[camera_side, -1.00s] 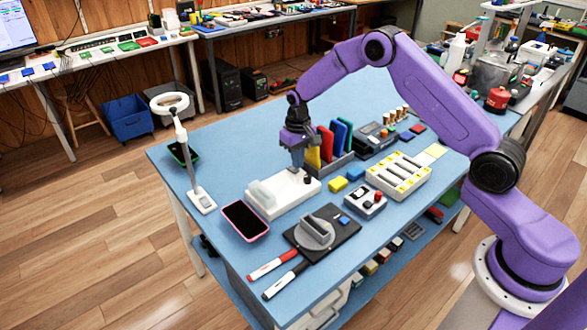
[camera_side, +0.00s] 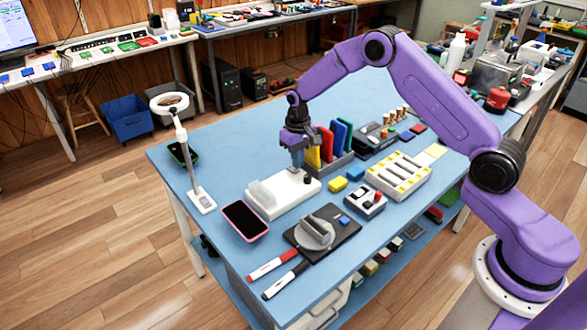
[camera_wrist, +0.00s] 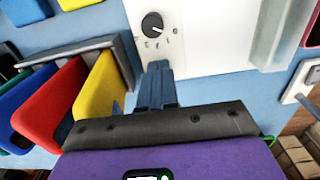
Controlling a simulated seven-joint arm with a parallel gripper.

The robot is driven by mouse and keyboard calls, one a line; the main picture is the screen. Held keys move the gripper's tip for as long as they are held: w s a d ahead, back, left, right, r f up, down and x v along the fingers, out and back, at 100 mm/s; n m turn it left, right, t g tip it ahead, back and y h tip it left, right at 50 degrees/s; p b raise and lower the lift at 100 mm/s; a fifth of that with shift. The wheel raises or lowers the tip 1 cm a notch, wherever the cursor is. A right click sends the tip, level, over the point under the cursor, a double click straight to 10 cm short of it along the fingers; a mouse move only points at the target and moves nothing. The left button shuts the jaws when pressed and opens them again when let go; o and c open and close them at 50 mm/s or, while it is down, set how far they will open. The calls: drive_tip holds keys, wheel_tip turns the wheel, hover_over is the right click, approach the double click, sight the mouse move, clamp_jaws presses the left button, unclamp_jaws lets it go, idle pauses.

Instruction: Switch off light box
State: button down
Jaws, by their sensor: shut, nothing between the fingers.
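The light box (camera_side: 283,195) is a low white box on the blue table, with a pale raised block at its left end in the side view. In the wrist view the light box (camera_wrist: 205,35) fills the upper middle. Its black round knob (camera_wrist: 153,24) has a white pointer line and small marks below it. In the side view the knob (camera_side: 308,180) sits near the right end. My gripper (camera_side: 297,166) is shut and empty, fingers pointing down at the box's back right part. In the wrist view my gripper (camera_wrist: 157,66) is just below the knob, apart from it in the picture.
A rack with yellow, red and blue upright cases (camera_wrist: 72,95) stands close beside my gripper. A pink-edged phone (camera_side: 245,221) lies left of the light box. A ring lamp (camera_side: 180,135) stands behind left. A black pad with a grey disc (camera_side: 316,233) lies in front.

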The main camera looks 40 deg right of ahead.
drive_tip(key=shift+f, duration=0.35)
idle(0.6)
drive_tip(key=shift+r, duration=0.1)
wheel_tip(320, 180, up, 7)
idle(0.8)
drive_tip(key=s+a+r+n, duration=0.3)
drive_tip(key=s+a+r, duration=0.2)
drive_tip(key=s, duration=0.4)
drive_tip(key=s+a+r+n, duration=0.3)
drive_tip(key=s+a+r, duration=0.2)
drive_tip(key=s, duration=0.5)
drive_tip(key=s+d+n, duration=0.3)
drive_tip(key=s, duration=0.8)
drive_tip(key=s+d+r+n, duration=0.1)
drive_tip(key=s+d+n, duration=0.2)
drive_tip(key=s, duration=0.9)
drive_tip(key=shift+s+d+r+n, duration=0.15)
drive_tip(key=shift+d+r+n, duration=0.1)
drive_tip(key=shift+n, duration=0.05)
